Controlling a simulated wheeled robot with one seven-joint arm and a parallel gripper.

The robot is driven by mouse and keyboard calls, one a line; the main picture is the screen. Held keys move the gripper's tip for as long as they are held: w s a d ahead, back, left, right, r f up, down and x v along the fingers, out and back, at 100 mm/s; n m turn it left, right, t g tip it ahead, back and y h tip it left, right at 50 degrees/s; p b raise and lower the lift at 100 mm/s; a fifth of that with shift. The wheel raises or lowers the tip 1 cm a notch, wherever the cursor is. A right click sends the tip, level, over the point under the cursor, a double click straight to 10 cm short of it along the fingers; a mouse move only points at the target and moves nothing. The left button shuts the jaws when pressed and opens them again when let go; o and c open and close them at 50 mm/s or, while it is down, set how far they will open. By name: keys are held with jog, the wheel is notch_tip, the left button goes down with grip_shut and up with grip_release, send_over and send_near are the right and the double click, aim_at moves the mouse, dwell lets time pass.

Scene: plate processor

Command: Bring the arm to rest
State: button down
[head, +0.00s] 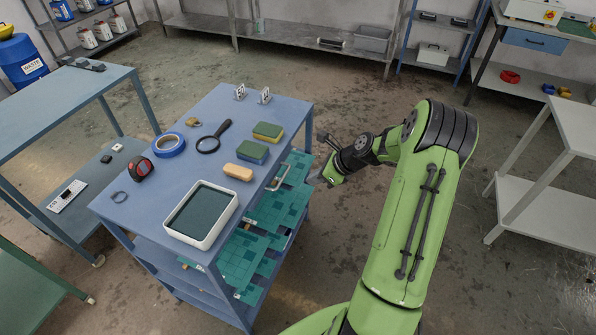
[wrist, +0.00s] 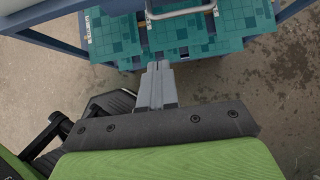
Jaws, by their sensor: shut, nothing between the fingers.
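My green arm reaches out from the lower right in the head view. My gripper (head: 318,178) is just right of the blue cart (head: 240,108), beside its shelves of teal plates. In the wrist view my gripper (wrist: 157,68) has its grey fingers together, with nothing between them. The fingertips point at the edge of the teal plates (wrist: 178,35); whether they touch is hard to tell. A metal handle (wrist: 180,10) is just beyond the tips, and this handle also shows in the head view (head: 279,178).
The cart top holds a white tray (head: 168,232), blue tape (head: 168,145), a magnifier (head: 214,137), a tape measure (head: 139,170) and sponges (head: 252,151). A grey table (head: 575,130) stands at right. Floor (head: 350,110) behind and right of the gripper is free.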

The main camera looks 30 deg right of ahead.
jog(key=s+a+r+n+g+h, duration=0.1)
jog(key=s+a+r+n+h, duration=0.1)
jog(key=s+a+r+n, duration=0.45)
jog(key=s+a+r+n+g+h, duration=0.1)
jog(key=s+a+r+n+h, duration=0.15)
jog(key=a+r+n, duration=0.65)
jog(key=s+a+r+n, duration=0.1)
jog(key=s+r+n, duration=0.2)
jog(key=s+n, duration=0.3)
jog(key=s+a+r+n+t, duration=0.1)
jog(key=s+a+r+n, duration=0.1)
jog(key=s+n, duration=0.5)
jog(key=s+r, duration=0.1)
jog(key=s, duration=0.2)
jog(key=shift+s, duration=0.4)
